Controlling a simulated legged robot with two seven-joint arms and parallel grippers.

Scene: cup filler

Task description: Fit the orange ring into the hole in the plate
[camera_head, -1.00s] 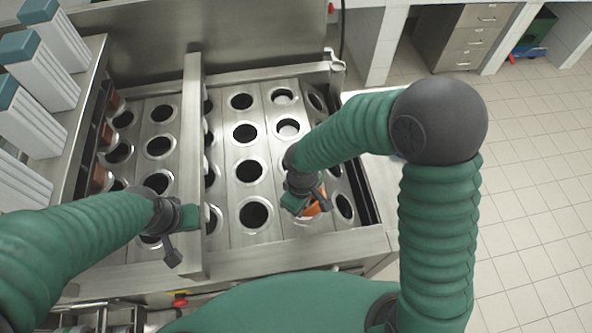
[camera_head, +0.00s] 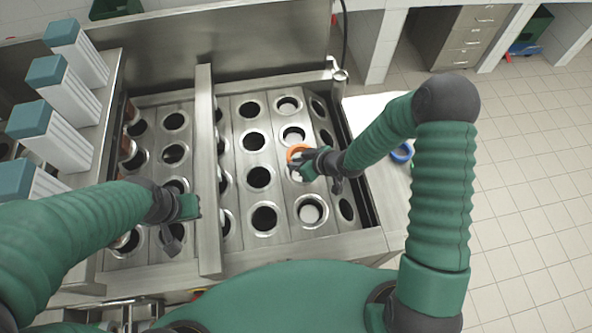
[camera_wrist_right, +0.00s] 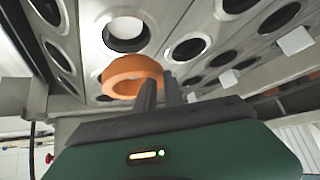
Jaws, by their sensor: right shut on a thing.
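My right gripper (camera_head: 306,165) is shut on the orange ring (camera_head: 298,151), holding it by its edge over the right part of the steel plate (camera_head: 287,230). In the right wrist view the ring (camera_wrist_right: 132,76) sits at the fingertips (camera_wrist_right: 160,90), in front of a round hole (camera_wrist_right: 126,34) in the plate. The ring looks clear of the plate, but the exact gap cannot be told. The gripper partly covers a hole under it. My left gripper (camera_head: 188,208) hangs over the left part of the plate; its finger opening is not clear.
The plate has rows of rimmed holes, some with pale bottoms. A raised steel bar (camera_head: 207,150) divides it. White columns with teal caps (camera_head: 62,32) stand at the left. A blue ring (camera_head: 402,153) lies on the side surface at the right.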

